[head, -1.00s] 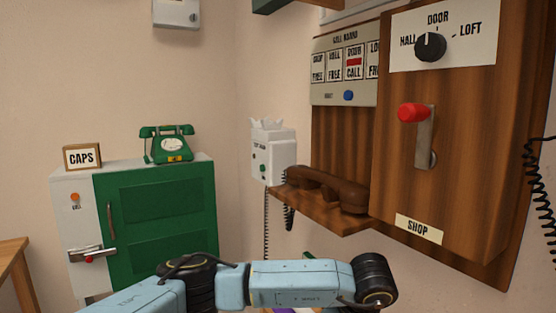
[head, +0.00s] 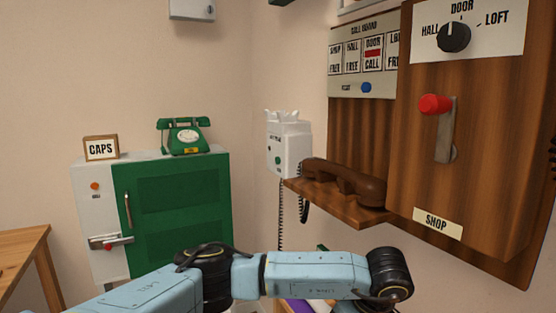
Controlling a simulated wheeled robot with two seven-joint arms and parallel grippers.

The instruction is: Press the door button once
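A white wall box (head: 288,148) hangs near the room corner, with a small green button (head: 278,160) on its front. The lettering on it is too small to read, so I cannot tell if this is the door button. The call board (head: 362,60) has a blue button (head: 366,88) and a DOOR window (head: 373,56) with a red flag and the word CALL. The selector knob (head: 454,37) sits below the word DOOR, between HALL and LOFT. My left arm crosses the bottom of the view; its gripper is out of sight. My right gripper is not in view.
A brown handset (head: 345,182) lies on the wooden shelf (head: 325,206). The wooden SHOP phone box (head: 475,140) carries a red-knobbed crank (head: 436,105). A green cabinet (head: 172,215) with a green dial phone (head: 184,137) and CAPS sign (head: 101,149) stands left. A wooden table (head: 22,255) is beside it.

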